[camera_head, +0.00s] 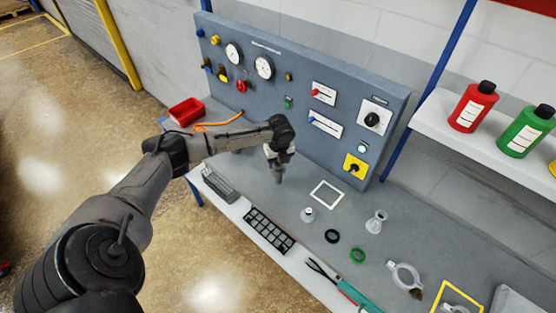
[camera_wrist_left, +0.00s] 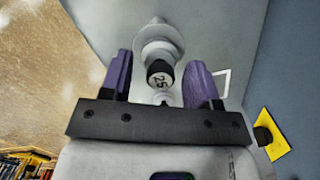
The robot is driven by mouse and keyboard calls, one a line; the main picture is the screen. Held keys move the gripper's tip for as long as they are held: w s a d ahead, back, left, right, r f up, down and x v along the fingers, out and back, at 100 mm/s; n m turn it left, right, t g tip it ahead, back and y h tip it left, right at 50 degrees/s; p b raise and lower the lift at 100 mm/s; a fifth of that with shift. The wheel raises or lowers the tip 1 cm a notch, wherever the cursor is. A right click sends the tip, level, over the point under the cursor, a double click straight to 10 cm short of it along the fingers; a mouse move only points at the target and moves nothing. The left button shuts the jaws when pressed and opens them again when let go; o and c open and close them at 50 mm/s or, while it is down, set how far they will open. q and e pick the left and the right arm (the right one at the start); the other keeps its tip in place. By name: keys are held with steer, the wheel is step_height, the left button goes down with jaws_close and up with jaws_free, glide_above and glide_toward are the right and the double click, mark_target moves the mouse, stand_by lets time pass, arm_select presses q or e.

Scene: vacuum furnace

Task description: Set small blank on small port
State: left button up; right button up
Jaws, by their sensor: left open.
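My left gripper (camera_head: 279,174) points down above the bench, left of a white square outline; it also shows in the left wrist view (camera_wrist_left: 163,75). Its purple fingers are open, with gaps on both sides of a black knob marked 25 (camera_wrist_left: 160,74). This knob looks like the small blank's. A pale round flange (camera_wrist_left: 158,44) and narrower stem show beyond it; I cannot tell whether these are blank or port. In the head view the gripper hides this piece. A small pale fitting (camera_head: 307,214) and a conical metal fitting (camera_head: 375,222) stand on the bench. My right gripper is out of view.
The gauge panel (camera_head: 300,90) rises behind the bench. A red bin (camera_head: 187,112), a black tray (camera_head: 269,229), a black ring (camera_head: 332,236), a green ring (camera_head: 358,255) and a metal clamp (camera_head: 405,278) lie around. The white square (camera_head: 327,194) is empty.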

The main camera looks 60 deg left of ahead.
arm_select(q)
steer(key=shift+r, duration=0.1)
step_height(320, 180, up, 14)
steer(key=d, duration=0.1)
steer(key=shift+s+d+f+p, duration=0.2)
steer(key=shift+d+p, duration=0.1)
steer(key=shift+p, duration=0.1)
stand_by(0.6)
